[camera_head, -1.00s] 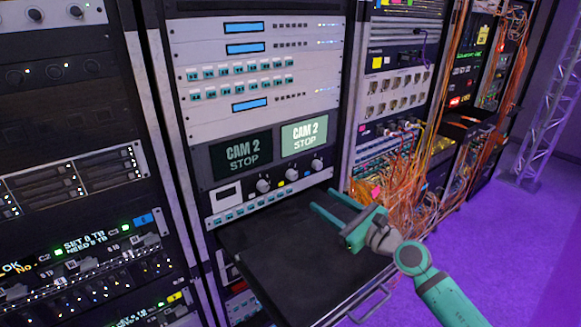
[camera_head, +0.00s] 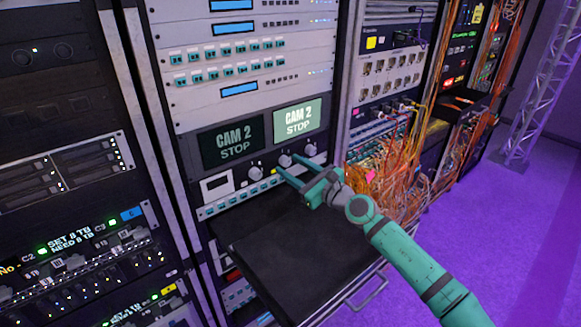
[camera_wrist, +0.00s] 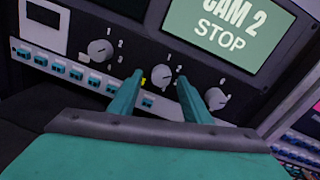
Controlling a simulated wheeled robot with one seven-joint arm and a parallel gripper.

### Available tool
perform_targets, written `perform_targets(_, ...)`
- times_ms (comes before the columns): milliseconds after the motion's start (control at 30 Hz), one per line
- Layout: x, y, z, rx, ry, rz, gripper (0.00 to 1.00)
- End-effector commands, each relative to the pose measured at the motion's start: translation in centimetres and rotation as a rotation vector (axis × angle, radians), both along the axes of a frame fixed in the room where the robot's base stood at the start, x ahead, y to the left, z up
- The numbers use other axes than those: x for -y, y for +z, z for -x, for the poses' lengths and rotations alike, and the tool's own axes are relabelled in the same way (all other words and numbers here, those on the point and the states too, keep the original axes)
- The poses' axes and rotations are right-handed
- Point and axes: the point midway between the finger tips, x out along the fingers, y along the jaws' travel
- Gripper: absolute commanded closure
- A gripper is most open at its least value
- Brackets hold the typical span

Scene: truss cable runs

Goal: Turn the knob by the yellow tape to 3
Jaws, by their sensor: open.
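Three grey knobs sit in a row on the dark panel below two screens reading CAM 2 STOP. The small yellow tape (camera_wrist: 143,82) is just left of the middle knob (camera_wrist: 161,75); that knob also shows in the head view (camera_head: 285,160). In the wrist view a 1 is printed above it, and other marks are partly hidden by my fingers. My gripper (camera_head: 288,164) is open in front of the panel. In the wrist view its fingertips (camera_wrist: 161,78) appear on either side of the middle knob; I cannot tell whether they touch it.
The left knob (camera_wrist: 100,50) and right knob (camera_wrist: 217,98) flank the middle one closely. A row of teal connectors (camera_wrist: 72,68) runs below. A black pulled-out shelf (camera_head: 290,260) lies under my gripper. Orange cables (camera_head: 385,180) hang to the right.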

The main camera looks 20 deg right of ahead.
Motion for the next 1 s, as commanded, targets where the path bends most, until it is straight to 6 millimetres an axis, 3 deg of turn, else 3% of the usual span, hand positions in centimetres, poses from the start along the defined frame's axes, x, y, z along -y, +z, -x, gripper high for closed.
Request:
perform_targets(400,-0.35,0.04,-0.62,0.001,0.001,0.0,0.58)
perform_targets(567,-0.38,0.05,-0.63,0.001,0.001,0.0,0.97)
perform_targets(1000,-0.44,0.05,-0.66,-0.024,0.001,-0.071,0.97)
